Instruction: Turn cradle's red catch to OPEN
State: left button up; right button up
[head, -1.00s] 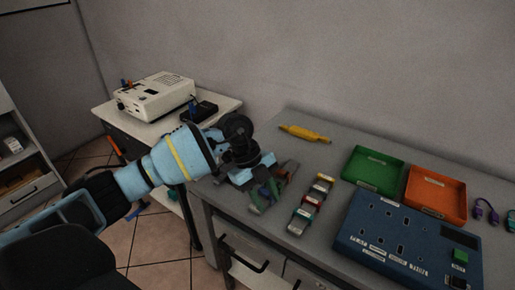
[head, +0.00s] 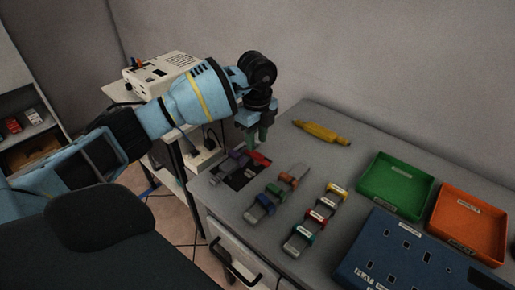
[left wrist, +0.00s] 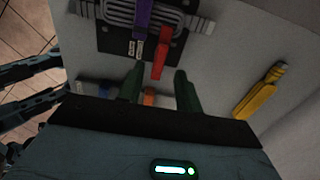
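The cradle is a dark plate (head: 232,181) at the table's left end. Its red catch (head: 260,158) sits at the right, near a purple catch (head: 238,155). In the left wrist view the red catch (left wrist: 160,54) lies along the picture's height beside the purple one (left wrist: 144,18). Small white labels by them are too small to read. My left gripper (head: 260,135) hangs above the red catch, fingers down. In the left wrist view its green fingers (left wrist: 160,88) stand apart with nothing gripped, and the red catch shows just beyond the gap. My right gripper is not in view.
Two strips with coloured clips (head: 277,195) (head: 316,219) lie right of the cradle. A yellow tool (head: 322,133) lies behind. Green (head: 397,184) and orange (head: 469,222) trays and a blue slotted board (head: 400,256) stand at right. A beige device (head: 165,72) stands on the side table.

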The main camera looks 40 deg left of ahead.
aim_at(257, 153)
pick_arm(q)
jog(key=shift+f, duration=2.1)
grip_shut()
